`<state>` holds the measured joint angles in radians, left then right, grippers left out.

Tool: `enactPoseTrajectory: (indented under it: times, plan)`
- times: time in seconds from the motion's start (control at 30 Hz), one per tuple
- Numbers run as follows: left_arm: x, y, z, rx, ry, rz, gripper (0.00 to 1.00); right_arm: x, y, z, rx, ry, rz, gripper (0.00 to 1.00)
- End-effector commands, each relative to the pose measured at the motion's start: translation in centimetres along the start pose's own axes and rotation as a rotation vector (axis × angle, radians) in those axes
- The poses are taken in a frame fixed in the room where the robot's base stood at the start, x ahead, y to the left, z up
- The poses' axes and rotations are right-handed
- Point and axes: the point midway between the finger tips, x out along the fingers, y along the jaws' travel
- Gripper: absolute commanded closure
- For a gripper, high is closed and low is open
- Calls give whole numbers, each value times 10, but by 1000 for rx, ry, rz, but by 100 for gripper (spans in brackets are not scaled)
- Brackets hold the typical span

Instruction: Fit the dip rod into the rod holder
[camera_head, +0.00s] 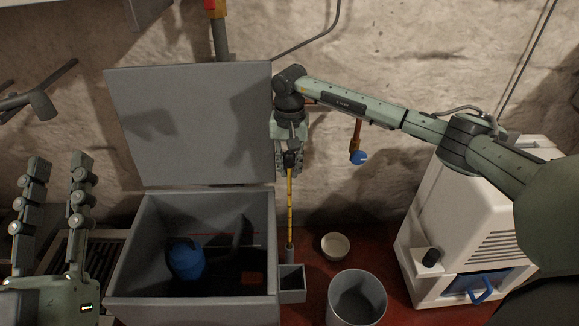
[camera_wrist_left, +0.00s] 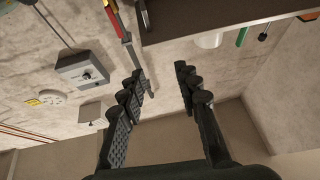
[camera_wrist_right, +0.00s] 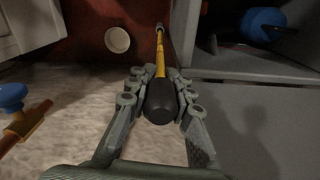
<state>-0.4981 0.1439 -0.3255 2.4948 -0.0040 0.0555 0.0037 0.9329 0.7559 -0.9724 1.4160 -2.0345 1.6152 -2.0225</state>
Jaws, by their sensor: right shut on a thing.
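The dip rod (camera_head: 290,207) is a thin yellow rod with a black grip. My right gripper (camera_head: 289,168) is shut on its grip, and the rod hangs nearly upright. In the right wrist view the black grip (camera_wrist_right: 161,104) sits between the fingers. A small grey open-topped box (camera_head: 291,284) at the right side of the large bin looks like the rod holder. The rod's grey lower end shows just above or behind it; I cannot tell whether it is inside. My left gripper (camera_head: 59,158) is open and empty at the far left.
A small bowl (camera_head: 335,246) and a grey bucket (camera_head: 356,300) stand right of the box. A white machine (camera_head: 440,230) is further right. A blue-knobbed valve (camera_head: 358,157) is near my right gripper.

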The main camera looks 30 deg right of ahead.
Motion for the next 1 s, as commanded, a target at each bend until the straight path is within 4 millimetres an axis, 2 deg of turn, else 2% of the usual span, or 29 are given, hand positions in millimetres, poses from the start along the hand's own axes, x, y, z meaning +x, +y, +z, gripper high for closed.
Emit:
enactPoseTrajectory:
  times: [1.0]
  plan:
    - [-2,-2,-25,3,163,-1,67,15,0,0,0,0,0,100]
